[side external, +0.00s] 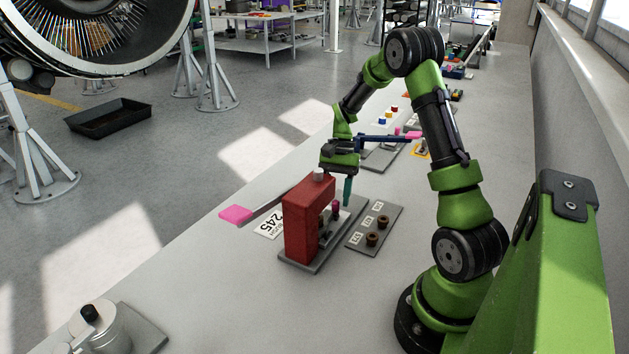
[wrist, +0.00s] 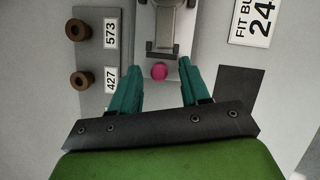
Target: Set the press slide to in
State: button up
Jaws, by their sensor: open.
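A small pink knob (side external: 336,207) shows beside the press in the side view. In the wrist view, a pink knob (wrist: 159,71) sits at the near end of a grey slide-like part (wrist: 163,38). My gripper (side external: 347,200) is low over the press base, pointing down. Its teal fingers (wrist: 160,80) are open, one on each side of the knob, with gaps visible. The far end of the slide is cut off in the wrist view.
A grey plate with brown bushings (side external: 372,239) and number labels lies right of the press. Another fixture with a pink-ended lever (side external: 413,135) stands farther back. The bench in front is mostly clear.

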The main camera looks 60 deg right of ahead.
jog(key=v, duration=1.5)
jog(key=shift+r, duration=0.3)
jog(key=a+n+t+h, duration=0.1)
jog(key=a, duration=0.3)
jog(key=s+a+r+n+t+h, duration=0.1)
jog(key=a+n, duration=0.1)
jog(key=a, duration=0.3)
jog(key=s+a+r+n+t+h, duration=0.1)
jog(key=a+n, duration=0.1)
jog(key=a, duration=0.3)
jog(key=shift+t, duration=0.3)
jog(key=s+a+r+n+t, duration=0.1)
jog(key=s+a+n+t, duration=0.1)
jog(key=a, duration=0.5)
jog(key=s+a+r+n+t, duration=0.2)
jog(key=s+a+n, duration=0.2)
jog(key=s+a, duration=0.2)
jog(key=shift+a+t+y, duration=0.3)
jog(key=shift+a+t, duration=0.1)
jog(key=shift+a, duration=0.4)
